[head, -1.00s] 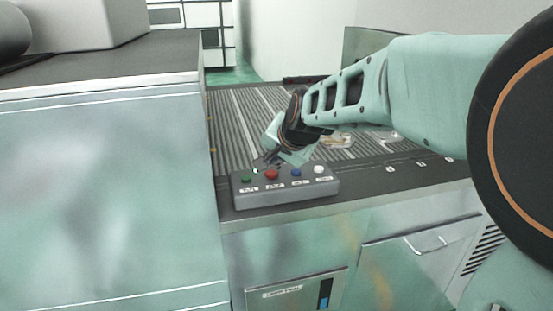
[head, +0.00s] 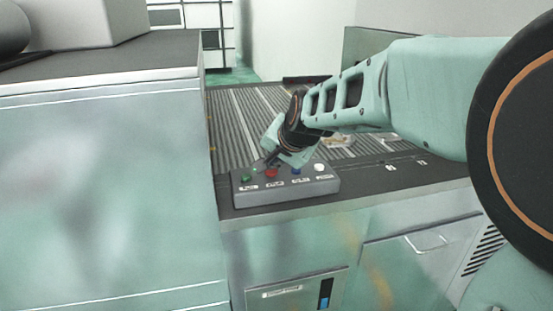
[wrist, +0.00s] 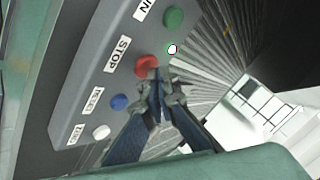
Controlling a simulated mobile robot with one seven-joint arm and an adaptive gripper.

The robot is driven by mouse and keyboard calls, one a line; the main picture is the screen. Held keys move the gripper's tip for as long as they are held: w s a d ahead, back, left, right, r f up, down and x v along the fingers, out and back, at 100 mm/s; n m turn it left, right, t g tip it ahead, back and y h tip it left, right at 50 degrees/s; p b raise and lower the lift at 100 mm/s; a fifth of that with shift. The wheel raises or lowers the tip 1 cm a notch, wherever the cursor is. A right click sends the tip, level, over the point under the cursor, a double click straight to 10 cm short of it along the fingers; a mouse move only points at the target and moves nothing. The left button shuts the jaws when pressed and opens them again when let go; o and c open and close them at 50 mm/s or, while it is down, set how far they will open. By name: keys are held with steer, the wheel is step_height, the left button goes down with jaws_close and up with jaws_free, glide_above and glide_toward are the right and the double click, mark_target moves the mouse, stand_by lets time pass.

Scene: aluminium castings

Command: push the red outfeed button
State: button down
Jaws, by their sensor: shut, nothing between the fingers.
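The red button (head: 272,173) sits on top of a grey control box, second from the left between the green and blue buttons. In the wrist view the red button (wrist: 146,64) is beside the label STOP. In the head view my gripper (head: 263,163) is just behind the button, reaching down from the right. I cannot tell whether the tips touch the button.
The control box (head: 290,190) also carries a green button (wrist: 173,16), a blue button (wrist: 119,102), a white button (wrist: 101,131) and a small lit lamp (wrist: 172,49). A ribbed conveyor (head: 232,115) lies behind it. A large cabinet (head: 110,190) stands at the left.

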mark_target(273, 172)
steer(key=shift+f+b, duration=0.3)
steer(key=shift+f, duration=0.15)
steer(key=shift+r, duration=0.1)
stand_by(0.4)
steer(key=shift+r+p, duration=0.65)
steer(key=shift+r, duration=0.2)
steer(key=shift+r, duration=0.1)
step_height(273, 172, up, 5)
steer(key=p, duration=0.3)
steer(key=shift+p, duration=0.4)
